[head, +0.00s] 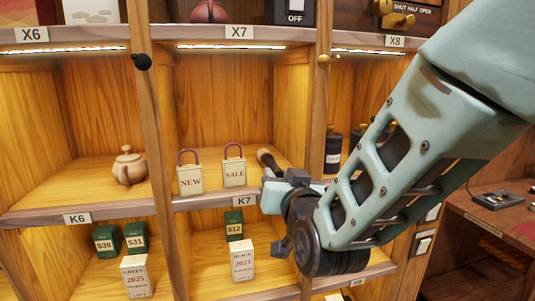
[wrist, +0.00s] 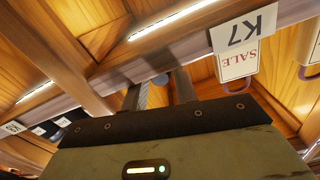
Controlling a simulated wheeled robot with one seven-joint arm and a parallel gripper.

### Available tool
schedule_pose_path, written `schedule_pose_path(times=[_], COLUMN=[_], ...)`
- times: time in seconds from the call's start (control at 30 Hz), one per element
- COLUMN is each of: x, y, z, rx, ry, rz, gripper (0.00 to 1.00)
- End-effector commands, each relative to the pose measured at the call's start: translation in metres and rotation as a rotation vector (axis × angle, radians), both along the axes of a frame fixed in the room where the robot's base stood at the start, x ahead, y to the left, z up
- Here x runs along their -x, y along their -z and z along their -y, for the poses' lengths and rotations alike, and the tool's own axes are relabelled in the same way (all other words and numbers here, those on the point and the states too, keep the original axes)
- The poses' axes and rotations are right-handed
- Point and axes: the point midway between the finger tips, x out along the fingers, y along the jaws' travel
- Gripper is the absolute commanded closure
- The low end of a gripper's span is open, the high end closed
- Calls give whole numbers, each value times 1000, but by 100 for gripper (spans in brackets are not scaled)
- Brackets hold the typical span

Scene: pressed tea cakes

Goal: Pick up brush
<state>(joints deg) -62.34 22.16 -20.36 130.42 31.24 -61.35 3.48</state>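A brush-like object (head: 268,160), wooden with a dark end, lies on the K7 shelf (head: 218,200) to the right of the SALE tag; its lower part is hidden behind my gripper. My gripper (head: 272,188) is at the front edge of that shelf, just below the brush in the head view. In the wrist view my gripper (wrist: 163,92) has its two fingers apart with a gap between them. A small round grey-blue end (wrist: 161,79) shows in that gap; I cannot tell whether it is the brush or whether anything touches it.
Lock-shaped NEW (head: 190,179) and SALE (head: 234,172) tags stand left of my gripper. A teapot (head: 129,168) sits on K6. Dark jars (head: 333,150) stand to the right, behind a wooden divider. Small boxes (head: 243,262) stand on the shelf below.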

Motion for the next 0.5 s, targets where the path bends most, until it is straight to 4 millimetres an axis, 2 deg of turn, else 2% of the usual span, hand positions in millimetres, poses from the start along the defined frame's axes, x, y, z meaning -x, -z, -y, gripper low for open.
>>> schedule_pose_path(times=[0.03, 0.2, 0.47, 0.5], x=[-7, -22, -24, -24], y=[-4, -2, 0, 0], z=[-2, -6, -7, -7], rx=[3, 0, 0, 0], ry=[1, 1, 0, 0], rz=[1, -1, 0, 0], gripper=[71, 71, 71, 74])
